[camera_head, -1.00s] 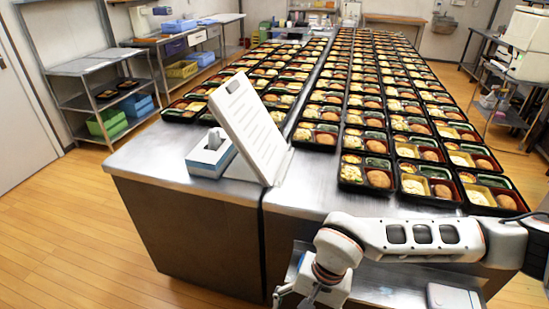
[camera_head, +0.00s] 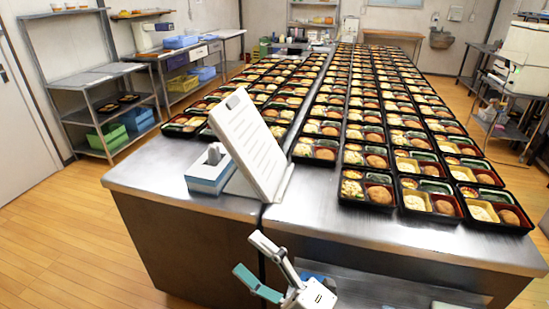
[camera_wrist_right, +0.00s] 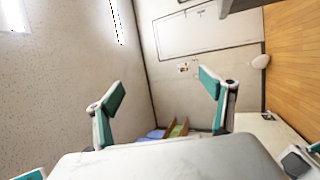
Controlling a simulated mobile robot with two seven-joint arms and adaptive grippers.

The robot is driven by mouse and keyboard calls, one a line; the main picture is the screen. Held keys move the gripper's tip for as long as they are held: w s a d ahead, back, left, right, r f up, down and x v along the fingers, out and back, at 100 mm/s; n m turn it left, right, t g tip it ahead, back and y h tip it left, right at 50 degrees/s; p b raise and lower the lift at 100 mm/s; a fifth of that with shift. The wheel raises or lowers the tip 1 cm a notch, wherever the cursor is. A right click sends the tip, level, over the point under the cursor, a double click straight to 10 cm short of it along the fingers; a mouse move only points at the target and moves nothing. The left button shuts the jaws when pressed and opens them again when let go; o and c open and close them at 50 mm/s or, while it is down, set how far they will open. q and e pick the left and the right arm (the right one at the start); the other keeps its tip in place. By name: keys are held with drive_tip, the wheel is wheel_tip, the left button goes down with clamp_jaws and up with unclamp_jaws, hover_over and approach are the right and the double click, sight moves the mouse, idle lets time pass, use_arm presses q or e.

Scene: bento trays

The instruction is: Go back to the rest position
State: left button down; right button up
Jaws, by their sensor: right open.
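My right gripper (camera_head: 246,254) is low in the middle of the head view, in front of the near edge of the metal table (camera_head: 330,212). Its two teal-lined fingers are spread apart and nothing is between them. In the right wrist view the same gripper (camera_wrist_right: 161,90) shows both fingers wide open, with a wall, a door-like panel and the wood floor beyond. My left gripper is in neither view.
Rows of filled bento trays (camera_head: 429,200) cover the table. A tilted white panel (camera_head: 250,142) and a tissue box (camera_head: 209,174) stand at its near left. A metal shelf (camera_head: 115,105) is at the left wall. Floor at left is clear.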

drive_tip(key=w+d+f+m+t+h, duration=0.3)
drive_tip(key=d+f+m+h, duration=0.6)
drive_tip(key=d+f+m, duration=0.4)
drive_tip(key=s+d+f+m+g+h, duration=0.2)
drive_tip(key=s+d+f+m, duration=0.3)
drive_tip(key=f, duration=0.4)
drive_tip(key=s+d+f+m+g+h, duration=0.3)
drive_tip(key=s+d+f+m, duration=0.2)
drive_tip(key=f, duration=0.5)
drive_tip(key=shift+s+d+f+h, duration=0.15)
drive_tip(key=shift+s+d+h, duration=0.25)
drive_tip(key=shift+s+d, duration=0.45)
drive_tip(key=shift+o, duration=0.4)
drive_tip(key=shift+w, duration=0.1)
